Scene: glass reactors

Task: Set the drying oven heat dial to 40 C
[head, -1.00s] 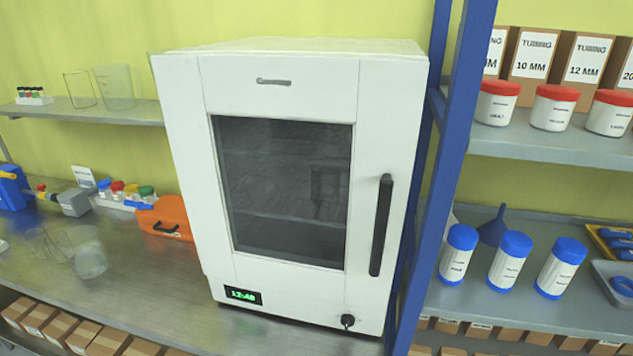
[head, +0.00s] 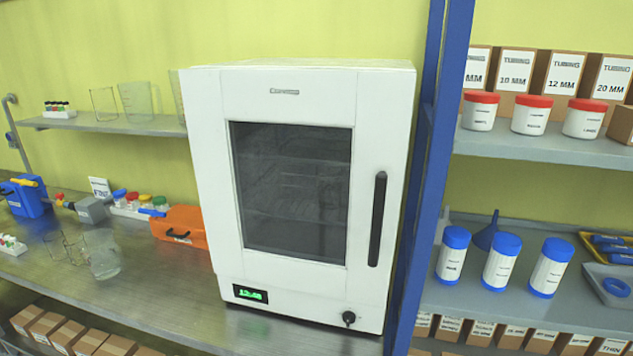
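The white drying oven (head: 300,90) stands on the steel bench in the middle of the head view. Its windowed door is shut, with a black upright handle (head: 377,219) on the right. The small black heat dial (head: 348,318) is at the lower right of the front. Its setting is too small to read. A green lit display (head: 250,294) sits at the lower left and seems to read 12:40. Neither of my grippers is in view.
A blue rack post (head: 430,180) stands close on the oven's right. An orange case (head: 181,226) and glass beakers (head: 102,254) are on the bench to the left. Blue-capped bottles (head: 501,262) stand on the right shelf. The bench strip before the oven is clear.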

